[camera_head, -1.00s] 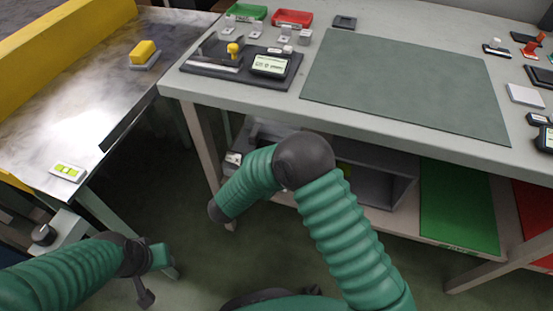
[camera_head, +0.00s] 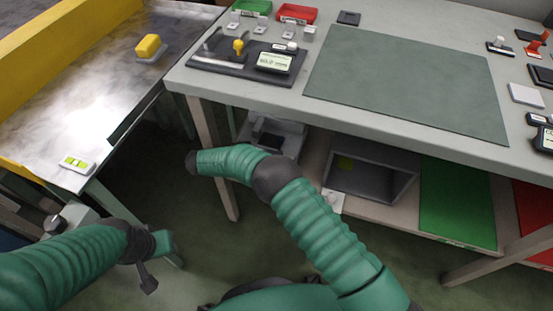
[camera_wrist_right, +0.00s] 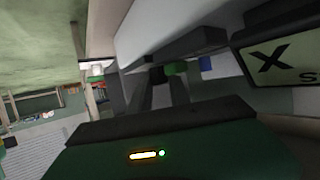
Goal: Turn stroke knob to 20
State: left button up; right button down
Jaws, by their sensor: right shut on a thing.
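A dark round knob (camera_head: 54,224) sits on a grey box at the left, beside the steel-topped table; its setting is too small to read. I cannot tell whether it is the stroke knob. My right arm reaches left in the head view, ending in a dark wrist near the table leg; its fingertips do not show there. In the right wrist view my right gripper (camera_wrist_right: 165,88) has dark fingers shut on a dark thing that is hard to make out. A display (camera_wrist_right: 280,60) with "X" and "S" stands close by.
A yellow block (camera_head: 149,46) and a small green-and-white device (camera_head: 77,163) lie on the steel-topped table. The grey workbench (camera_head: 400,125) holds a black fixture with a screen (camera_head: 274,63). A grey bin (camera_head: 372,180) stands on the shelf below.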

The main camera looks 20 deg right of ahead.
dwell(0.3)
jog(key=c, duration=1.2)
grip_release()
jog(key=shift+r, duration=0.3)
notch_tip(320, 180, up, 4)
jog(key=p, duration=0.3)
jog(key=shift+f, duration=0.2)
jog(key=s+a+p, duration=0.4)
jog(key=s+p, duration=0.3)
jog(key=s, duration=0.8)
jog(key=shift+s+r, duration=0.25)
jog(key=shift+r, duration=0.1)
jog(key=shift+w, duration=0.1)
